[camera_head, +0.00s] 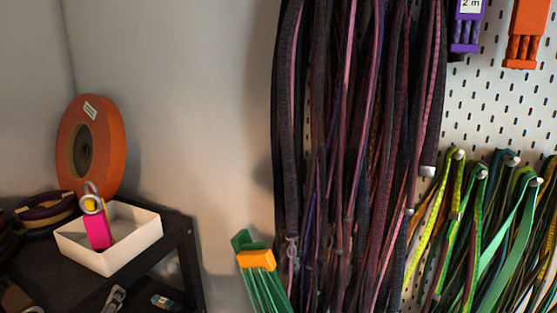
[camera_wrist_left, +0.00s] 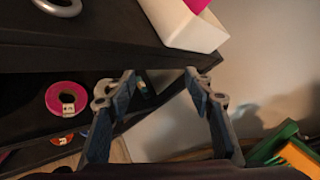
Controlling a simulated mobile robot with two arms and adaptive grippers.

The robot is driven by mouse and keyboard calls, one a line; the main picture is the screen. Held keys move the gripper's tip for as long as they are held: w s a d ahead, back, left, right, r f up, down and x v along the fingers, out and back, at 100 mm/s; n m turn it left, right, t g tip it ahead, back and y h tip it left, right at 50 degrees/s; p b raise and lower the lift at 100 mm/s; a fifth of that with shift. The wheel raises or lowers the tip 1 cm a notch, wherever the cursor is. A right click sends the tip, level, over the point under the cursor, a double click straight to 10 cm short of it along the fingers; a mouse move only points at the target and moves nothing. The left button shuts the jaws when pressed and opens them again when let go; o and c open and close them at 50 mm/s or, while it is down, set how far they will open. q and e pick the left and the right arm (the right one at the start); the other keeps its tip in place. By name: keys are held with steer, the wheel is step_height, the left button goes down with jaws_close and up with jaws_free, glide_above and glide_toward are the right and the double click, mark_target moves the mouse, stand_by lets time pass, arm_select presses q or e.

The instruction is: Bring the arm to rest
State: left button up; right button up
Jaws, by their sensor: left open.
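My left gripper (camera_wrist_left: 160,76) shows in the left wrist view, its two dark fingers spread apart with nothing between the tips. It is near the edge of the dark shelf unit (camera_wrist_left: 100,35), below the white box. I cannot make out the left gripper for certain in the head view. My right gripper is in neither view.
A white box (camera_head: 135,232) holding a pink piece (camera_head: 98,231) stands on the dark shelf, in front of an orange reel (camera_head: 107,130). Green cords with an orange clamp (camera_head: 257,260) stand right of the shelf. Dark cords (camera_head: 345,130) hang before the pegboard (camera_head: 490,110).

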arm_select(q)
steer(key=s+d+f+n+g+h, duration=0.25)
steer(key=s+d+f+n, duration=0.25)
steer(key=s+f+n, duration=0.25)
steer(key=s+d+f+n+g+h, duration=0.1)
steer(key=s+d+f+n+g, duration=0.35)
steer(key=s+f+n, duration=0.35)
steer(key=s+d+f+n+g+h, duration=0.2)
steer(key=s+d+f+n, duration=0.4)
steer(key=f, duration=0.3)
step_height(320, 180, down, 26)
steer(key=s+g+b, duration=0.1)
steer(key=s+g, duration=0.1)
steer(key=s+a+f+g+b, duration=0.1)
steer(key=s+a+f, duration=0.2)
steer(key=s+f, duration=1.4)
steer(key=shift+s+a+f, duration=0.2)
steer(key=shift+s+f, duration=0.1)
steer(key=shift+f, duration=0.4)
